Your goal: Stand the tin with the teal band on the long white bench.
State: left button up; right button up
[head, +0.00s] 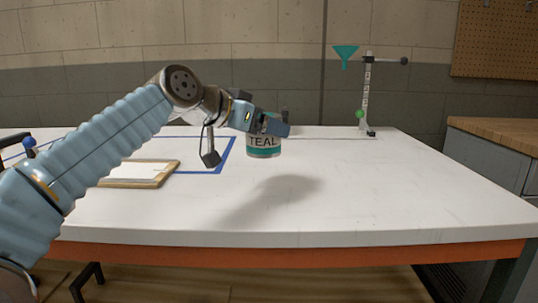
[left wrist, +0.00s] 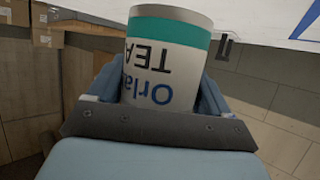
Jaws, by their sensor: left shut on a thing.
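The tin (head: 263,146) has a teal band and the word TEAL on its label. My left gripper (head: 268,126) is shut on it near its top and holds it over the long white bench (head: 370,200). A shadow lies on the bench in front of the tin, and the tin looks raised above the surface. In the left wrist view the tin (left wrist: 165,60) sits between the two fingers (left wrist: 160,100), with its label upside down. My right gripper is not in view.
A framed board (head: 140,174) lies on the bench at the left, by blue tape lines (head: 229,155). A stand (head: 366,95) with a teal funnel (head: 345,55) is at the back right. The bench's middle and right are clear. A wood-topped cabinet (head: 500,135) stands at the right.

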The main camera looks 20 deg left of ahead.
aim_at(248, 148)
pick_arm(q)
jog(key=shift+w+d+f, duration=0.25)
jog(key=shift+w+f, duration=0.7)
jog(key=shift+f, duration=0.3)
jog(key=f, duration=0.2)
jog(key=w+f+b, duration=0.1)
jog(key=f, duration=0.1)
jog(key=shift+w+d, duration=0.1)
jog(key=shift+w, duration=0.05)
jog(key=shift+f, duration=0.25)
jog(key=shift+f+b, duration=0.15)
jog(key=shift+b, duration=0.2)
jog(key=o, duration=1.1)
jog(key=shift+c, duration=0.2)
jog(key=shift+r, duration=0.3)
jog(key=v, duration=1.2)
jog(key=shift+f+b, duration=0.2)
jog(key=shift+b, duration=0.1)
